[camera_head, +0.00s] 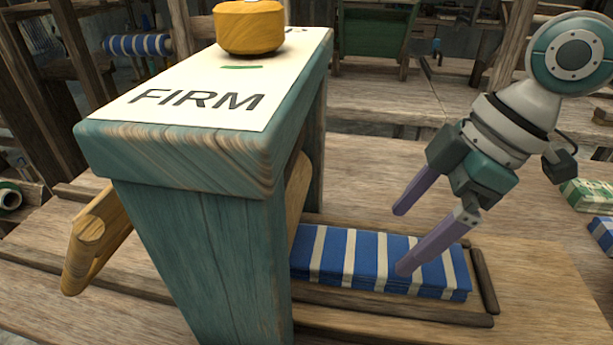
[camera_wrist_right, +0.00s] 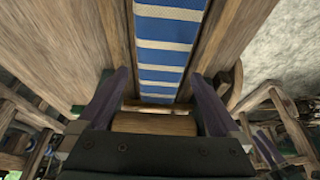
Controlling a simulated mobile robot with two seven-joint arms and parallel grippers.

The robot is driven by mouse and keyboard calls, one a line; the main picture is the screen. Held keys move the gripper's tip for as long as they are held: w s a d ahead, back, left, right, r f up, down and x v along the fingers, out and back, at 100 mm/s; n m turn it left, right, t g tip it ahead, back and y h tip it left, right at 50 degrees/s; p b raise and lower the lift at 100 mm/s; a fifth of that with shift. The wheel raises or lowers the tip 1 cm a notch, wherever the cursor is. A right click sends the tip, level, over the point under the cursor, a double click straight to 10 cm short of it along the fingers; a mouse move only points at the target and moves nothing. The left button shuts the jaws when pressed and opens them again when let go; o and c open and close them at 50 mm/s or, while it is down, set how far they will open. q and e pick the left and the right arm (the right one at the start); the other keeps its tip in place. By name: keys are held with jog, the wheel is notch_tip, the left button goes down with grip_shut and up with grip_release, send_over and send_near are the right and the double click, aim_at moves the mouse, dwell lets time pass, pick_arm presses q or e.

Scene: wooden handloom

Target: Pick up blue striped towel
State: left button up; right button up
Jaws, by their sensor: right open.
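The blue striped towel (camera_head: 359,258) lies folded, blue with cream stripes, in a low wooden frame (camera_head: 405,306) on the bench. Its left end is hidden behind the teal stand. My right gripper (camera_head: 402,240) is open, with one purple finger in front of the towel and the other behind it in the head view. I cannot tell whether a finger touches the towel. In the right wrist view the towel (camera_wrist_right: 168,50) runs from the top edge down between the open fingers (camera_wrist_right: 158,88). Nothing is held. My left gripper is not in view.
A teal wooden stand (camera_head: 215,240) with a "FIRM" card (camera_head: 200,95) and a yellow knob (camera_head: 249,28) stands left of the towel. A wooden handle (camera_head: 95,240) sticks out at its left. Folded green (camera_head: 587,195) and blue cloths lie at the right edge. A blue striped roll (camera_head: 137,45) is behind.

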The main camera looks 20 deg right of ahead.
aim_at(384, 253)
jog(key=b+x, duration=0.1)
jog(key=x, duration=0.4)
jog(key=shift+s+a, duration=0.1)
jog(key=shift+r, duration=0.1)
jog(key=shift+c, duration=0.2)
jog(key=c, duration=1.1)
